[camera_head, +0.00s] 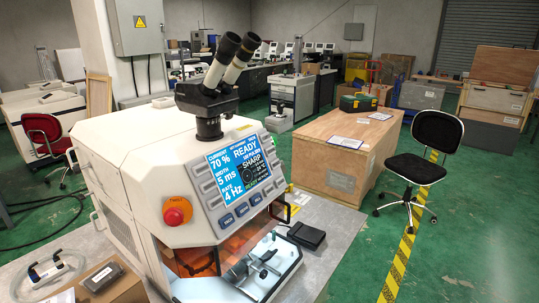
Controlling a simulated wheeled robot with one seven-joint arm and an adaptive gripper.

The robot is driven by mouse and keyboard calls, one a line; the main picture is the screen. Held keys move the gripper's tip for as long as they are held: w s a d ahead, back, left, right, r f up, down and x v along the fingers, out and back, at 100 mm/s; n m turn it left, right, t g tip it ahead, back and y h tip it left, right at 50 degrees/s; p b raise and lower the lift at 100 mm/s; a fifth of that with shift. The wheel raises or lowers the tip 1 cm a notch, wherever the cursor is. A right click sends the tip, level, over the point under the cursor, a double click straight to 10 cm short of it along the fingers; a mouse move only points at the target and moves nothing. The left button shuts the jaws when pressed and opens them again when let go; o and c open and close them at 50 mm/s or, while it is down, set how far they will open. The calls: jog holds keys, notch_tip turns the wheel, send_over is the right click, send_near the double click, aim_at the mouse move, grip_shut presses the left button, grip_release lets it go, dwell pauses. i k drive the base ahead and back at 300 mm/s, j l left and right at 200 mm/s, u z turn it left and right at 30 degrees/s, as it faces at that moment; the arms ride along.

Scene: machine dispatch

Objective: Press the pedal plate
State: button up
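A black, low pedal-like box (306,235) lies on the grey surface to the right of the white machine (150,160). Its flat top faces up and looks like the pedal plate. Nothing is seen touching it from above. It is small in the picture, so I cannot tell whether the plate is pressed. The machine carries a lit screen (240,165) that reads READY. My gripper is not in view.
The machine has a red knob (177,211), binocular eyepieces (215,75) and an orange window (195,257). A wooden crate (335,165) and a black chair (425,160) stand behind and right.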

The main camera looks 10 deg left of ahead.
aim_at(309, 234)
jog(key=i+l, duration=0.15)
jog(key=i, duration=0.25)
jog(key=i+l, duration=0.15)
jog(key=i, duration=0.3)
jog(key=i+l, duration=0.1)
jog(key=i, duration=0.3)
